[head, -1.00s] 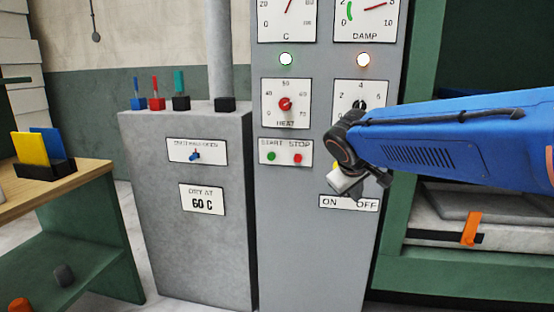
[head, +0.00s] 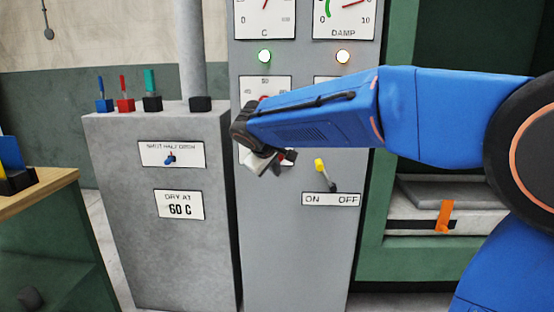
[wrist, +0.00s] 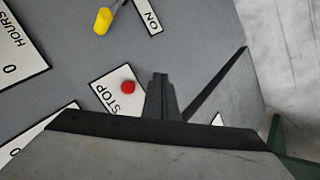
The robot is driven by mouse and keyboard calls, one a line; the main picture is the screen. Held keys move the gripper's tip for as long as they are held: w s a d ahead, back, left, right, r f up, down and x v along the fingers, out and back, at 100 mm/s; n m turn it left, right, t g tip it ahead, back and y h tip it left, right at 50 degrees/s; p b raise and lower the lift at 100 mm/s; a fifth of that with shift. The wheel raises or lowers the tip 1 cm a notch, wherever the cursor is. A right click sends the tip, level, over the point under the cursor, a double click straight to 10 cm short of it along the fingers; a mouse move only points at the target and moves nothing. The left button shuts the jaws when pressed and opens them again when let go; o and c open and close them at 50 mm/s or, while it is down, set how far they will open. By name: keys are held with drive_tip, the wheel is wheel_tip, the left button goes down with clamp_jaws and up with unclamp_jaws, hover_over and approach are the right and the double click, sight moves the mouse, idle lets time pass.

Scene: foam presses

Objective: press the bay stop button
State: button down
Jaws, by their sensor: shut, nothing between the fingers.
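The red stop button (wrist: 128,87) sits on a white plate (wrist: 108,90) marked STOP in the wrist view. My gripper (wrist: 160,78) is shut and empty, and its fingertips appear just right of the button there. I see a gap between them in the picture but cannot tell the depth between the fingertips and the panel.
A yellow-tipped lever (head: 321,166) stands above the ON/OFF plate (head: 331,199), right of my gripper. The heat dial plate (head: 264,84) is partly behind my arm. A grey cabinet (head: 160,235) with several small coloured levers on top stands at left.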

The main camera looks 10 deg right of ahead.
drive_tip(key=shift+w, duration=0.1)
drive_tip(key=w+d, duration=0.2)
drive_tip(key=w, duration=0.6)
drive_tip(key=shift+d, duration=0.4)
drive_tip(key=shift+w, duration=0.15)
idle(1.8)
drive_tip(key=shift+w+d, duration=0.15)
drive_tip(key=shift+w, duration=0.15)
drive_tip(key=shift+w+d, duration=0.15)
drive_tip(key=shift+w, duration=0.35)
idle(1.0)
drive_tip(key=shift+s, duration=0.1)
drive_tip(key=shift+s+a, duration=0.3)
drive_tip(key=shift+s, duration=0.5)
drive_tip(key=shift+s+a, duration=0.25)
drive_tip(key=shift+s, duration=0.55)
drive_tip(key=shift+s+a, duration=0.25)
drive_tip(key=shift+s, duration=0.55)
drive_tip(key=shift+s+a, duration=0.25)
drive_tip(key=shift+s, duration=0.55)
